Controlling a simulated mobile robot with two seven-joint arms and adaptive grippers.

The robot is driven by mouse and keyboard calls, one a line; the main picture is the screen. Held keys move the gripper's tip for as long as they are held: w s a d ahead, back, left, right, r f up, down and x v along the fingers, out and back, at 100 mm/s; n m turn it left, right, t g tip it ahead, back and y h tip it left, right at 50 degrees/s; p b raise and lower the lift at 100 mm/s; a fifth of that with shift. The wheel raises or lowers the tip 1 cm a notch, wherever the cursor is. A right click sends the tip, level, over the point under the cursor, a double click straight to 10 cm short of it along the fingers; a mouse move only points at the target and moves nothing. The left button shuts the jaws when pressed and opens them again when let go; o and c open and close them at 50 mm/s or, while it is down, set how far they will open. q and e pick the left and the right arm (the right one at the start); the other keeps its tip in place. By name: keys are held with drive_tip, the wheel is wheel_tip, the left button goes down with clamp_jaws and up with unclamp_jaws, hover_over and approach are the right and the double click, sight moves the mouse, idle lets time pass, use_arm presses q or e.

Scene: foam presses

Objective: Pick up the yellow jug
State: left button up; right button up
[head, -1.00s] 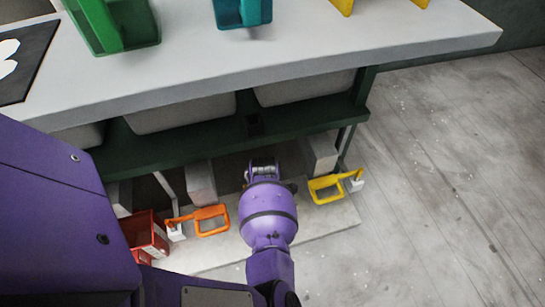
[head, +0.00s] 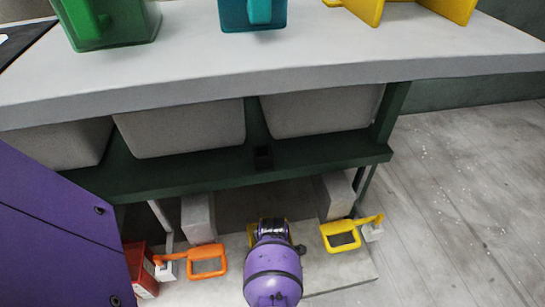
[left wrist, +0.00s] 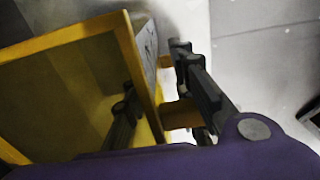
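In the left wrist view a yellow jug (left wrist: 128,45), open-topped, fills the left side. My left gripper (left wrist: 160,105) has its fingers apart with the jug's wall between them. One dark finger is over the jug's inside and the other is outside, by the yellow handle (left wrist: 180,113). A gap shows between the wall and the outer finger. In the head view my left gripper (head: 272,228) is low in front of the bench. Bits of yellow show beside it, and the rest there is hidden by my arm. My right gripper is not in view.
The bench top (head: 300,50) overhangs grey bins (head: 180,128) and a dark green shelf (head: 250,165). Green, teal and yellow containers stand on top. Open floor lies right.

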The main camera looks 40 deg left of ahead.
use_arm(q)
drive_tip(key=shift+f, duration=0.55)
drive_tip(key=shift+r, duration=0.15)
clamp_jaws()
